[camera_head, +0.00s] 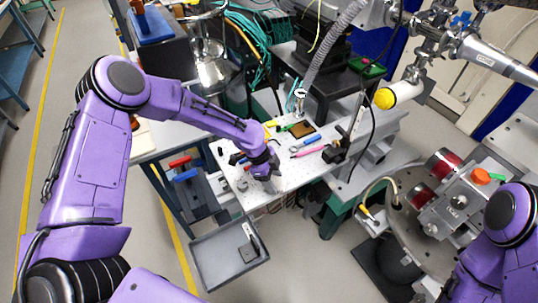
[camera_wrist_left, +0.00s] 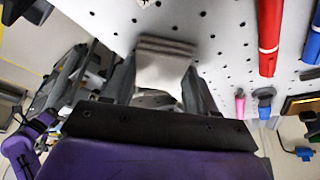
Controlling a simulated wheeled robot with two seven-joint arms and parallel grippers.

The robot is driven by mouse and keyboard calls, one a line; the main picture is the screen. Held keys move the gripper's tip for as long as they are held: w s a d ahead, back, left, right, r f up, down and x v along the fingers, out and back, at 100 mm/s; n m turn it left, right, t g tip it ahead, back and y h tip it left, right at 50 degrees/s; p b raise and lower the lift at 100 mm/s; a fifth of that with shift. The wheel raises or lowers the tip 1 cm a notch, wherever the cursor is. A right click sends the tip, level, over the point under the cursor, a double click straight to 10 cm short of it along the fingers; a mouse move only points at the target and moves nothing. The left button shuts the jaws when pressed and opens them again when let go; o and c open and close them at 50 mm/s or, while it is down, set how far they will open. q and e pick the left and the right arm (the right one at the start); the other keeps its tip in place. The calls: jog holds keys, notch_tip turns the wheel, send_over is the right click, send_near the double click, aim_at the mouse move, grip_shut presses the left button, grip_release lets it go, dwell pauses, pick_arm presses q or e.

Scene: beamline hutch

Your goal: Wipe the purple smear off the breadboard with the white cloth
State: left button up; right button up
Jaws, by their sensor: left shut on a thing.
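The white perforated breadboard (camera_head: 290,180) stands in the middle of the head view. It also fills the upper part of the left wrist view (camera_wrist_left: 220,45). My left gripper (camera_head: 264,172) is low over the board. In the left wrist view my left gripper (camera_wrist_left: 160,75) is shut on the folded white cloth (camera_wrist_left: 163,62), held between its two dark fingers. The cloth is close to the board's surface; I cannot tell whether it touches. I cannot make out the purple smear in either view. My right gripper is out of view.
A pink tool (camera_head: 308,151) and a blue one (camera_head: 305,142) lie on the board beyond my gripper. A red tool (camera_wrist_left: 269,35) shows in the wrist view. A grey tray (camera_head: 207,270) is below the front edge. The board's near right part is clear.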

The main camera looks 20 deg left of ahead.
pick_arm(q)
jog(key=shift+w+a, duration=0.35)
jog(key=shift+a, duration=0.35)
jog(key=shift+w+a+r+p, duration=0.35)
jog(key=shift+w+r+p, duration=0.05)
jog(key=shift+w+p, duration=0.1)
jog(key=r, duration=0.1)
jog(key=r+p, duration=0.2)
jog(key=r, duration=0.1)
jog(key=shift+s, duration=0.3)
notch_tip(320, 180, up, 2)
jog(key=shift+w+a+r+p, duration=0.1)
jog(key=shift+w+a+p, duration=0.05)
jog(key=shift+p, duration=0.95)
jog(key=shift+r+p, duration=0.4)
jog(key=shift+r, duration=0.2)
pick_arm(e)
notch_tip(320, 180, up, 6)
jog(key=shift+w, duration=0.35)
pick_arm(q)
jog(key=shift+f, duration=0.1)
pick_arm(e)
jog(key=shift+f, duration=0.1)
